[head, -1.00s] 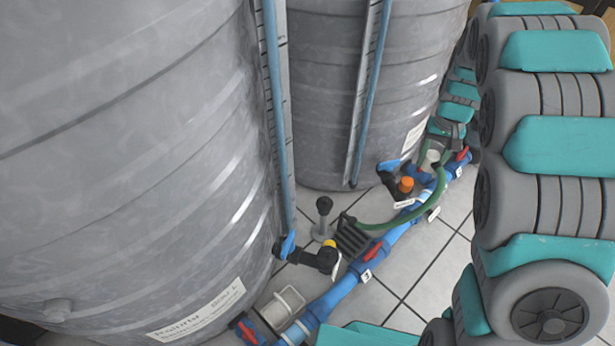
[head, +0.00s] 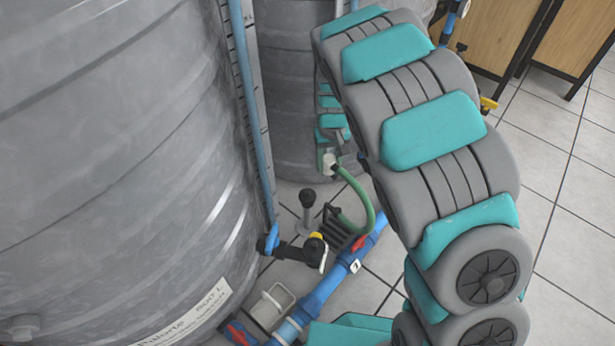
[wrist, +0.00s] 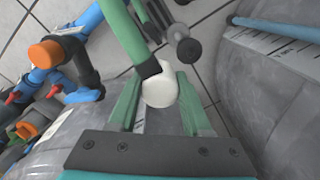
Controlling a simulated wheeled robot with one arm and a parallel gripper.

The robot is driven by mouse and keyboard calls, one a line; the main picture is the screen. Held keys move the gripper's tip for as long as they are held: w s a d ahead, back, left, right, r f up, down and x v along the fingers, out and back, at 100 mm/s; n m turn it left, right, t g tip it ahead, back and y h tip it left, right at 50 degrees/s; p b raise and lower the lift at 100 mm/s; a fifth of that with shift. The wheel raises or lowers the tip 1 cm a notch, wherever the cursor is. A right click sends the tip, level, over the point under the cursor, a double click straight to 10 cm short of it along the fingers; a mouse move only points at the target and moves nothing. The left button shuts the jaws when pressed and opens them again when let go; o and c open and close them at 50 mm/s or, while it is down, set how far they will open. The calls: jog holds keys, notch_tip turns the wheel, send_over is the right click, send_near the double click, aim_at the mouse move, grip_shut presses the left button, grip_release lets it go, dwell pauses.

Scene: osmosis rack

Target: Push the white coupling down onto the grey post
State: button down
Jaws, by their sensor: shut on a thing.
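The white coupling (wrist: 160,91) is between the green fingers of my gripper (wrist: 157,82) in the wrist view, with a black collar and the green hose (wrist: 124,35) beside it. In the head view the coupling (head: 329,161) is small, held above the floor and partly hidden by my gripper. The grey post (head: 305,222) stands upright on the floor with a black knob-like top, below and left of the coupling in the picture. The post (wrist: 187,50) also shows beyond the fingers in the wrist view. The coupling is apart from it.
Large grey tanks (head: 120,150) stand left and behind. A blue pipe (head: 335,285) with red handles runs along the floor. A black valve with a yellow cap (head: 316,243) sits in front. Tiled floor is open right.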

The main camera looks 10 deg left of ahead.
jog(key=n, duration=0.1)
send_over(307, 193)
notch_tip(307, 193, down, 3)
jog(key=shift+r+b, duration=0.15)
jog(key=shift+b, duration=0.15)
jog(key=shift+f+b, duration=0.75)
jog(key=shift+f, duration=2.15)
jog(key=shift+d+f, duration=0.1)
jog(key=shift+f, duration=0.25)
jog(key=shift+c, duration=1.3)
grip_release()
notch_tip(307, 193, up, 7)
jog(key=shift+r+p, duration=0.15)
jog(key=shift+p, duration=0.3)
jog(key=shift+r, duration=0.25)
